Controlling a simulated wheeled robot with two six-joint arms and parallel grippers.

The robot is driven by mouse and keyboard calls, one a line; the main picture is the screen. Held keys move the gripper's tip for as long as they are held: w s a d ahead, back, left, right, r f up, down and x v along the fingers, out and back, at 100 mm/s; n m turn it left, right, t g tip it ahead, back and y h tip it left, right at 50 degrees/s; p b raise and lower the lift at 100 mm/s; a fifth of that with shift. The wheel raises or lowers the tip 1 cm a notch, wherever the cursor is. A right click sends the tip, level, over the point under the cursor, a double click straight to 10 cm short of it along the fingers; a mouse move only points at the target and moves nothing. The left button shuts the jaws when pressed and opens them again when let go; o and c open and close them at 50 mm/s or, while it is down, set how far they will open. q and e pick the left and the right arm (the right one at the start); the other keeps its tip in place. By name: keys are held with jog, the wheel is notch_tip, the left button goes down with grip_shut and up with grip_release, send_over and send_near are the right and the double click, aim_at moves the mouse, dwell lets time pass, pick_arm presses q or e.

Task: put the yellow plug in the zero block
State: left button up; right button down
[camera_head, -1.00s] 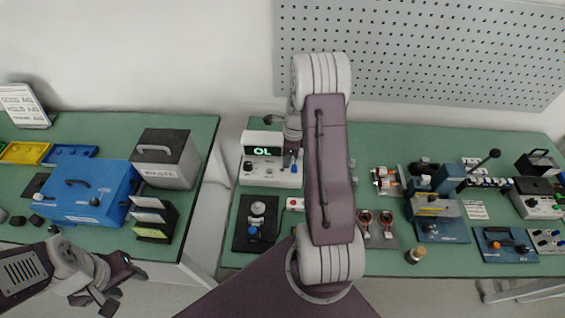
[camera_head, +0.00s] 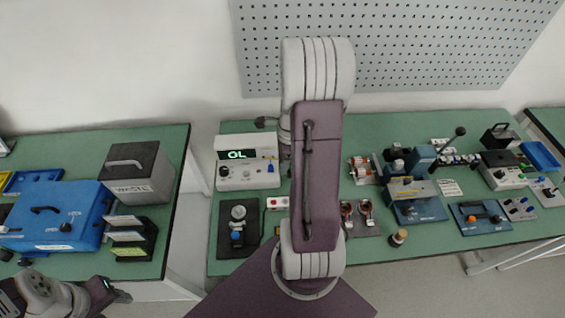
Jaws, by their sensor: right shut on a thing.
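My right arm stands upright across the middle of the view. Its gripper (camera_head: 285,128) is at the arm's far end, beside the meter reading OL (camera_head: 248,162), mostly hidden behind my own arm link. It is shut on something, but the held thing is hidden. I cannot make out the yellow plug for sure. A small white block with a red spot (camera_head: 277,203) lies in front of the meter; I cannot tell whether it is the zero block. My left gripper (camera_head: 112,291) is low at the left, empty space around it, its jaws unclear.
A black fixture (camera_head: 238,228) with round knobs is at the bench's front left. Copper-wound parts (camera_head: 357,214), a blue lever press (camera_head: 420,165) and several boxes fill the right. A waste bin (camera_head: 136,172) and blue case (camera_head: 57,215) stand on the left table. A gap separates the tables.

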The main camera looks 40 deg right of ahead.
jog(key=s+a+b, duration=0.8)
jog(key=s+a, duration=0.2)
jog(key=shift+a, duration=0.3)
jog(key=shift+f, duration=0.15)
notch_tip(320, 180, down, 10)
jog(key=b, duration=1)
jog(key=shift+f+b, duration=0.3)
jog(key=shift+b, duration=0.05)
